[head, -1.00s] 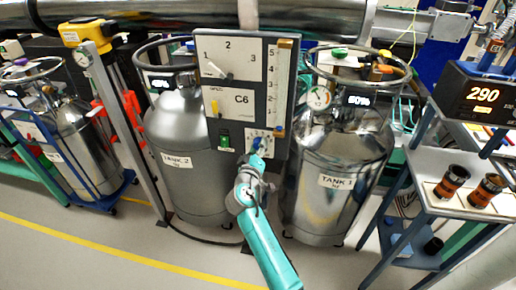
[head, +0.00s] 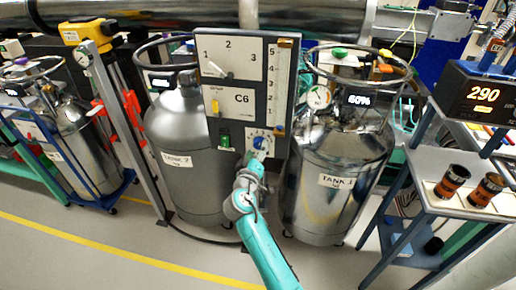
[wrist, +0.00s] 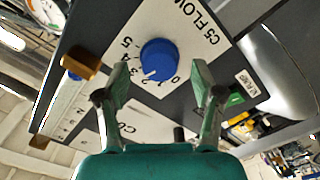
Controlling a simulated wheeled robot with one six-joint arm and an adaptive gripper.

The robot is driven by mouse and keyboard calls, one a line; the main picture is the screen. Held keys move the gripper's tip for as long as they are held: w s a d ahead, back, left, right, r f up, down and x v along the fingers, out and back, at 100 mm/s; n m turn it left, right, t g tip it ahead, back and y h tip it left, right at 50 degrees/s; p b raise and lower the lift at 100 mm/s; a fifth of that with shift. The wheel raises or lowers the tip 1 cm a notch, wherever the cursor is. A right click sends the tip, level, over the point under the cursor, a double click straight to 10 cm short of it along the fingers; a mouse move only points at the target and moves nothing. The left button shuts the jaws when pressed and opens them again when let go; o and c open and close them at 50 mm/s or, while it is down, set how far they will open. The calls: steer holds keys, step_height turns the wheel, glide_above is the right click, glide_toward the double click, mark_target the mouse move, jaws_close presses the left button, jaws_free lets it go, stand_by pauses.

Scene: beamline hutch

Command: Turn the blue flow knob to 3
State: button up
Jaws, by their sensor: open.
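The blue flow knob (wrist: 158,58) sits on a white plate (wrist: 185,28) lettered "C5 FLOW", with a numbered scale around one side. Its white pointer mark appears to point near the 2; the small digits make this hard to read exactly. In the head view the knob (head: 259,142) is at the lower right of the dark panel (head: 281,150). My gripper (wrist: 161,78) is open and empty, its two fingers apart on either side of the knob in the picture, seemingly short of it. In the head view my gripper (head: 256,160) is just below the knob.
Tank 2 (head: 185,125) stands left of the panel and Tank 1 (head: 340,150) right of it, both close. The panel also carries a 1-2-3 selector (head: 222,72), a C6 plate (head: 242,98) and a green switch (head: 224,141). A cart (head: 440,200) stands at the right.

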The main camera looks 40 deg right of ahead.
steer(key=v, duration=1)
steer(key=shift+f, duration=0.1)
steer(key=s+a+f+n+t+y, duration=0.1)
steer(key=s+a+f+n+y, duration=0.1)
steer(key=s+a+f+y, duration=0.5)
steer(key=s+a+f+n+t+y, duration=0.2)
steer(key=s+a+f+n+y, duration=0.15)
steer(key=s+f, duration=0.7)
steer(key=s+a+r+m+y, duration=0.2)
steer(key=s+r, duration=0.4)
steer(key=s, duration=0.6)
steer(key=s+a+r+m+y, duration=0.1)
steer(key=s+a+r, duration=0.3)
steer(key=s, duration=0.9)
step_height(320, 180, up, 3)
steer(key=shift+a+f+m+t+y, duration=0.1)
steer(key=shift+a+m+t+y, duration=0.25)
steer(key=shift+m, duration=0.2)
